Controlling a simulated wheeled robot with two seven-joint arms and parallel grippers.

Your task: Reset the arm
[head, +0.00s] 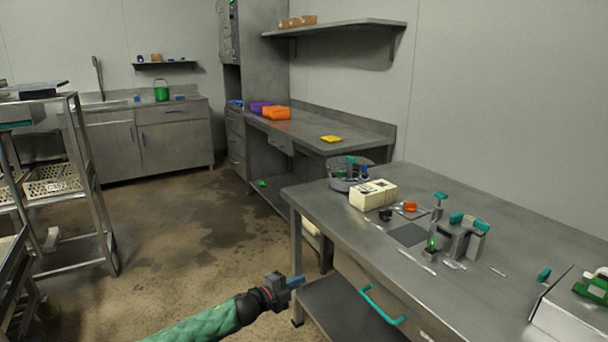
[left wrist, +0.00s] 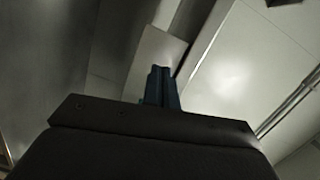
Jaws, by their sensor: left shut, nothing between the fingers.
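My left arm comes in from the bottom left of the head view in a green sleeve. My left gripper (head: 292,283) is shut and empty, with its blue-grey fingers together. It is in the air over the floor, in front of the near table's left end. In the left wrist view the shut fingers (left wrist: 162,88) point away from the camera, with nothing between them. My right gripper does not show in either view.
The near steel table (head: 340,212) holds white boxes (head: 372,194), a grey round tub (head: 350,182) and teal-topped fixtures (head: 468,222). A teal drawer handle (head: 382,306) sticks out at its front. A wheeled rack (head: 88,180) stands at left. The floor between is clear.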

